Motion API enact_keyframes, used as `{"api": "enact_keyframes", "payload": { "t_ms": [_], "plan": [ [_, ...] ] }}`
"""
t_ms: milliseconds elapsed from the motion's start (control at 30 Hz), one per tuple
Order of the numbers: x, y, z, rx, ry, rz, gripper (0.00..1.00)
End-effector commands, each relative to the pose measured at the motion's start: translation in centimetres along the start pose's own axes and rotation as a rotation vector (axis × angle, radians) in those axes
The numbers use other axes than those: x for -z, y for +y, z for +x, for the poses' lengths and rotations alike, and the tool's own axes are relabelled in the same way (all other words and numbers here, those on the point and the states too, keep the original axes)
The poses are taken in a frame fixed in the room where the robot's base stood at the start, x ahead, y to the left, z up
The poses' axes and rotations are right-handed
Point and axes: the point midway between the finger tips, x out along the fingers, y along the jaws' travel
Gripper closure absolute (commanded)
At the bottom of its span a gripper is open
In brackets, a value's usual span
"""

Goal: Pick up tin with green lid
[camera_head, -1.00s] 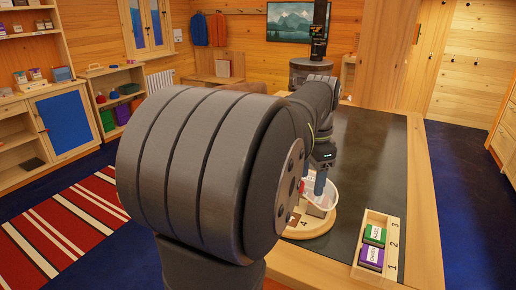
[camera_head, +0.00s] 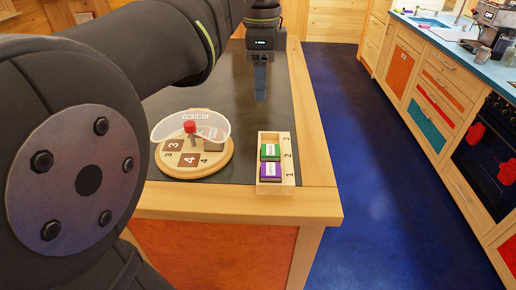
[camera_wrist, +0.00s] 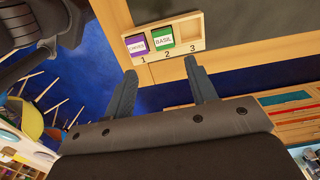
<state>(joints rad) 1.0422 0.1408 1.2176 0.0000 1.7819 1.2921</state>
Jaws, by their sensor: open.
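The tin with the green lid (camera_head: 270,151) sits in the wooden tray (camera_head: 263,139), at the slot marked 2. In the wrist view the green lid (camera_wrist: 164,40) reads BASIL. The tin with the purple lid (camera_head: 271,171) stands right beside it at slot 1; it also shows in the wrist view (camera_wrist: 136,44). Slot 3 is empty. My gripper (camera_head: 261,88) is above the dark counter, beyond the tray in the head view. In the wrist view its two fingers (camera_wrist: 162,80) are apart with nothing between them. The tins are beyond the fingertips, apart from them.
Left of the tray is a round wooden board (camera_head: 165,170) with numbered squares. A clear bowl-like cover (camera_head: 165,128) and a red-topped piece (camera_head: 188,127) are at it. The dark worktop (camera_head: 235,105) behind the tray is bare. Blue floor lies to the right.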

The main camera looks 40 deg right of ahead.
Motion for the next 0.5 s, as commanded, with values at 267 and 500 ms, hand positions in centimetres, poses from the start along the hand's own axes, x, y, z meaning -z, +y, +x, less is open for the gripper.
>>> {"api": "enact_keyframes", "payload": {
  "t_ms": [267, 500],
  "plan": [
    [0.1, 0.2, 4.8, -0.006, -0.002, 0.008, 0.48],
    [0.1, 0.2, 9.7, -0.005, -0.001, 0.007, 0.48]
  ]
}}
